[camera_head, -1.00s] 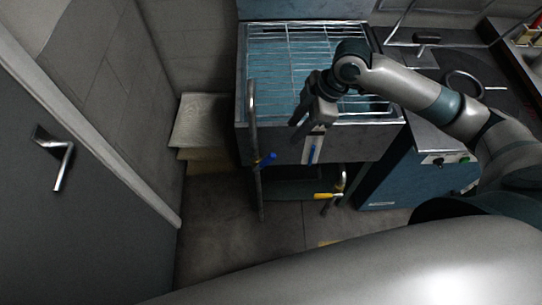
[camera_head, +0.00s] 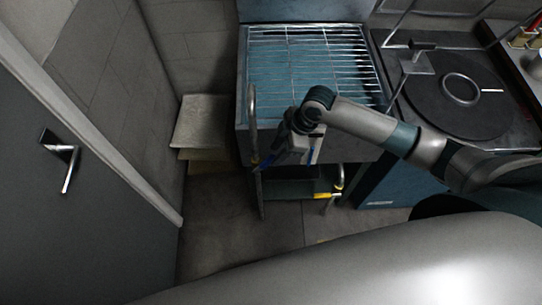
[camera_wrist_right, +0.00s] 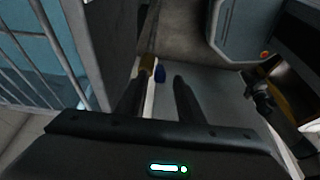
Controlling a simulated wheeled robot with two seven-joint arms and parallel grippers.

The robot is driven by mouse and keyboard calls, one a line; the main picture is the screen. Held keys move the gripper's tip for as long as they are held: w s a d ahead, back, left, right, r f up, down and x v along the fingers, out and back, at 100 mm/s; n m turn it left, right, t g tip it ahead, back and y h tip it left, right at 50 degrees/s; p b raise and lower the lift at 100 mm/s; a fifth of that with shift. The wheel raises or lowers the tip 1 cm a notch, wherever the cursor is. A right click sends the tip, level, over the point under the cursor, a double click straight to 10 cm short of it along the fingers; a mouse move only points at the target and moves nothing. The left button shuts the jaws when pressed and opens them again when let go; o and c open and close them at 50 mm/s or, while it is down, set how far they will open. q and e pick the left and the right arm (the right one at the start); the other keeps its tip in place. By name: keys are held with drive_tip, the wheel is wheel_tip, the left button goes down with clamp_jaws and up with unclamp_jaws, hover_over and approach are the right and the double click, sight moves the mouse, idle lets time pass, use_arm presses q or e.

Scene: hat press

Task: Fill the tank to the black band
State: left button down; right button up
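The tank (camera_head: 370,62) is a grey metal basin with a wire grate over blue-looking contents. A bent metal pipe (camera_head: 252,105) stands at its front left, with a blue lever (camera_head: 257,167) low on it. My right gripper (camera_head: 268,162) is in front of the tank, its fingers pointing down-left and close to the blue lever. In the right wrist view its two dark fingers (camera_wrist_right: 158,92) are apart, with a small blue piece (camera_wrist_right: 160,73) showing beyond the gap. Contact cannot be told. My left gripper is out of view.
A yellow lever (camera_head: 326,196) sits on a lower pipe at the right. Pale stacked boards (camera_head: 203,121) stand left of the tank. A dark round plate (camera_head: 425,100) is on the counter at right. A grey door (camera_head: 60,230) with a handle fills the left. The floor between is clear.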

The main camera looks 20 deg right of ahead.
sight(274, 156)
drive_tip(key=shift+p+x, duration=0.45)
drive_tip(key=shift+x, duration=2.15)
clamp_jaws()
